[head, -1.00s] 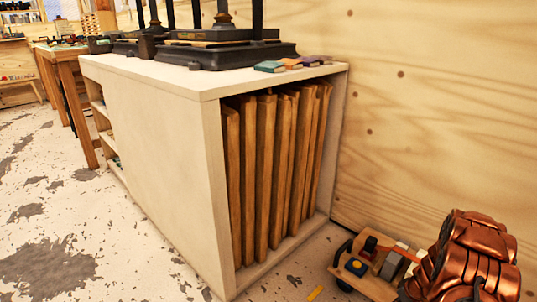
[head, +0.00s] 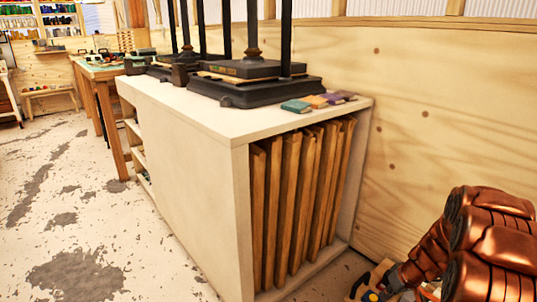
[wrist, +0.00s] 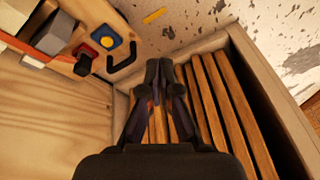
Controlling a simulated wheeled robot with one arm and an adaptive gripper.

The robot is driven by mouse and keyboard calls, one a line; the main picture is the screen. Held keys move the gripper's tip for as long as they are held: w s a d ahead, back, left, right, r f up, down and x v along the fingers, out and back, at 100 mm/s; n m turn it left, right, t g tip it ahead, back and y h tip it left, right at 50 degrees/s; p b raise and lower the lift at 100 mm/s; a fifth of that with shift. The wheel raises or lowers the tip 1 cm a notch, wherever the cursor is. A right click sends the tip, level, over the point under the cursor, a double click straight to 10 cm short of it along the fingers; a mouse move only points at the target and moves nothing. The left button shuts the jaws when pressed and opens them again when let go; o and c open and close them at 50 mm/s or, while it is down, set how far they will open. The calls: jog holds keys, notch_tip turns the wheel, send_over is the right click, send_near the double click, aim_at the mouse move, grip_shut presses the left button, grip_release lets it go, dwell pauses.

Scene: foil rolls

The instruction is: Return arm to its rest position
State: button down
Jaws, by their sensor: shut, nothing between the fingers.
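My copper-coloured arm (head: 490,245) is folded at the lower right of the head view, beside the plywood wall. Its gripper does not show clearly there. In the wrist view my gripper (wrist: 160,72) has its dark fingers together, empty, with the tips over the end of a row of upright wooden boards (wrist: 212,105). The fingers look apart from the boards, but the exact gap cannot be told. No foil roll can be made out.
A pale cabinet (head: 190,165) holds the boards; black presses (head: 255,85) and small coloured blocks (head: 315,103) stand on its top. Open floor (head: 60,220) lies left.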

jog(key=s+a+r+g+p, duration=0.1)
jog(key=s+a+r+p, duration=0.4)
jog(key=r, duration=0.6)
jog(key=s+a+r+g+p, duration=0.1)
jog(key=s+a+r+p, duration=0.1)
jog(key=a+r+p, duration=0.65)
jog(key=s+a+r+g+p, duration=0.15)
jog(key=s+a+r, duration=0.3)
jog(key=r, duration=0.85)
jog(key=s+a+r+h+p, duration=0.1)
jog(key=s+a+r+p, duration=0.1)
jog(key=s+r+p, duration=0.6)
jog(key=s+a+r+m+g+h+p, duration=0.1)
jog(key=s+a+r+p, duration=0.2)
jog(key=s+r+p, duration=0.6)
jog(key=s+r, duration=0.4)
jog(key=r, duration=0.2)
jog(key=shift+s+r, duration=0.2)
jog(key=shift+s, duration=0.15)
jog(key=shift+a+g, duration=0.1)
jog(key=shift+g, duration=0.15)
